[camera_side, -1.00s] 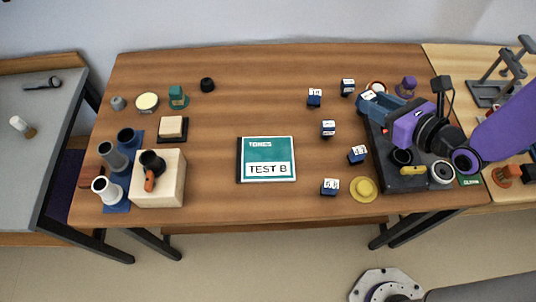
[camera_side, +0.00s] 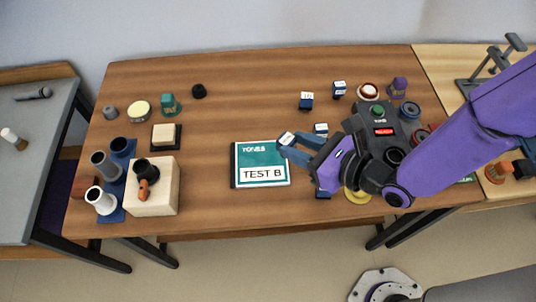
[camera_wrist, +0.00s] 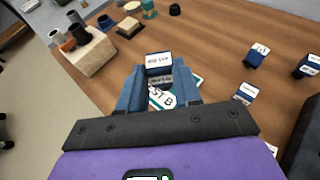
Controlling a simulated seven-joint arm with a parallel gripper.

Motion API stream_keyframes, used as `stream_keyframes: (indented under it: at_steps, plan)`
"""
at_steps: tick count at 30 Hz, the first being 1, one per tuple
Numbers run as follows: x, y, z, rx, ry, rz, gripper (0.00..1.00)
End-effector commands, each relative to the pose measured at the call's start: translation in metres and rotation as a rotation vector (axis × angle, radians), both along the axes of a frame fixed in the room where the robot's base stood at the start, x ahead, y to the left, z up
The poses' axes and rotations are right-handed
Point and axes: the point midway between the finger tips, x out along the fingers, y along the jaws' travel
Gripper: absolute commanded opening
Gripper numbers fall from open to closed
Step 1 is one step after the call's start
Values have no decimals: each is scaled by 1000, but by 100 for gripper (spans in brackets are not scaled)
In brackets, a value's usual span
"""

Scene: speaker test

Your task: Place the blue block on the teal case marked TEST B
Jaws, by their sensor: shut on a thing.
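The teal case (camera_side: 250,160) marked TEST B lies flat on the wooden table, left of my gripper (camera_side: 292,143). My gripper is shut on a blue block (camera_side: 287,138) with a white labelled top. It holds the block by the case's upper right corner. In the wrist view the held block (camera_wrist: 159,61) sits between the blue fingers, and part of the case (camera_wrist: 166,100) shows beyond and below it. I cannot tell the gap between block and case.
Other blue blocks with white labels stand to the right, one at the back (camera_side: 306,102) and one further right (camera_side: 339,90). A cream block (camera_side: 155,195) and blue rack (camera_side: 112,200) with cups stand left. A black device (camera_side: 383,125) is behind my gripper.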

Motion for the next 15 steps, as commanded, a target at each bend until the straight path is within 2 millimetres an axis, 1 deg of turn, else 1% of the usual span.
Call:
stream_keyframes:
  at_steps: [1,3,9,12,15]
  plan:
    - [6,8,-5,1,-1,-2,3]
    - [14,19,-12,0,0,-2,3]
    - [28,38,-44,-1,0,-2,3]
    - [33,45,-54,-1,0,0,3]
    - [36,50,-60,-1,-1,0,3]
